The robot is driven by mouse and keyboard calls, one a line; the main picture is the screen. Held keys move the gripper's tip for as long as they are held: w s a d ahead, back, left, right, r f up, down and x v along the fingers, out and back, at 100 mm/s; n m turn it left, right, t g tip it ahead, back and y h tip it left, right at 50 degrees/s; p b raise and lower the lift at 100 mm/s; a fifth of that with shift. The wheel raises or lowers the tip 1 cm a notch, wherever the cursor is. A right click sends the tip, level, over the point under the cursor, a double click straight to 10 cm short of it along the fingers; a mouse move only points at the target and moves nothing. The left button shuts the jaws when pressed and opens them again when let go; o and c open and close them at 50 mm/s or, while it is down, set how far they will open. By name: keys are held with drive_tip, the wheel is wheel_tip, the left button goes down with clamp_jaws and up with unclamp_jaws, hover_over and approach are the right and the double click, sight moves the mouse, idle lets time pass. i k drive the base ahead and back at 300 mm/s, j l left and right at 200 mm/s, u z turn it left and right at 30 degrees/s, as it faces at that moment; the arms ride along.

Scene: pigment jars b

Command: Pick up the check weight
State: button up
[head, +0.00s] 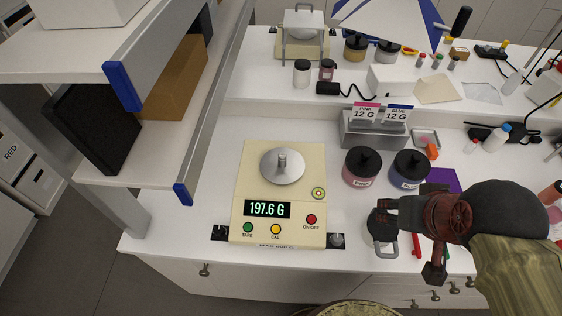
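A small metal knobbed weight (283,161), which looks like the check weight, stands upright on the round steel pan (268,176) of a cream scale (245,190). The scale's display (268,209) reads 197.6 G. My gripper (409,240), dark red and black, is at the lower right, well apart from the weight. Its two fingers look spread, one toward the left and one toward the front, with nothing seen between them. It hides part of the bench and of a grey round object (382,244) below it.
Pink (362,168) and blue (410,168) pigment jars with black lids stand right of the scale, before a grey holder (368,133) with 12 G cards. A small metal piece (337,240) sits at the scale's front right corner. A shelf (150,172) overhangs the left.

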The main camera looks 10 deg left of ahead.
sight(282, 156)
drive_tip(key=k+u, duration=0.2)
drive_tip(key=u, duration=0.15)
drive_tip(key=k+j+u, duration=0.1)
drive_tip(key=u, duration=0.25)
drive_tip(key=k, duration=0.1)
